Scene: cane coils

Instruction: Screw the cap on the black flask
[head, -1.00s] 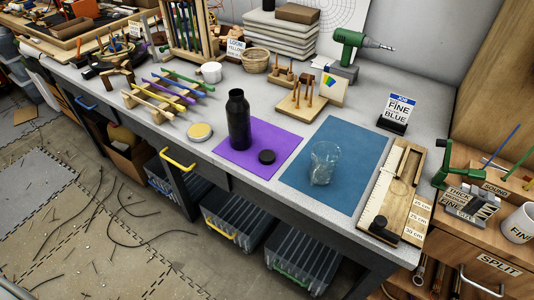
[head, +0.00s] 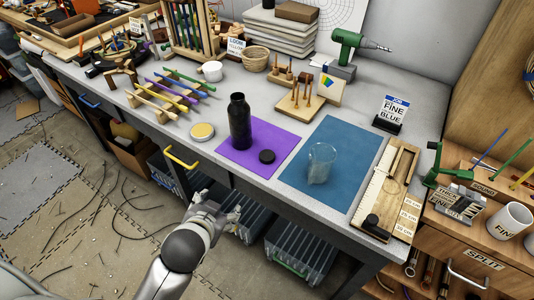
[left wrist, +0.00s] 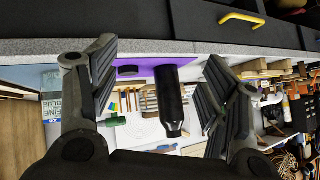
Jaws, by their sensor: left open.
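The black flask (head: 239,122) stands upright on the purple mat (head: 282,144). Its round black cap (head: 267,156) lies on the mat just right of the flask's base. My left gripper (head: 232,208) is open and empty in front of the bench's front edge, below the mat. In the left wrist view the picture is upside down; the flask (left wrist: 170,98) shows beyond the gap between my open fingers (left wrist: 160,72), apart from them. The cap (left wrist: 128,70) shows beside it near the left finger. My right gripper is not in view.
A glass beaker (head: 321,163) stands on the blue mat (head: 345,150) to the right. A round yellow-topped tin (head: 202,131) and a rack of coloured sticks (head: 170,95) are to the left. The bench front has a yellow handle (head: 181,160).

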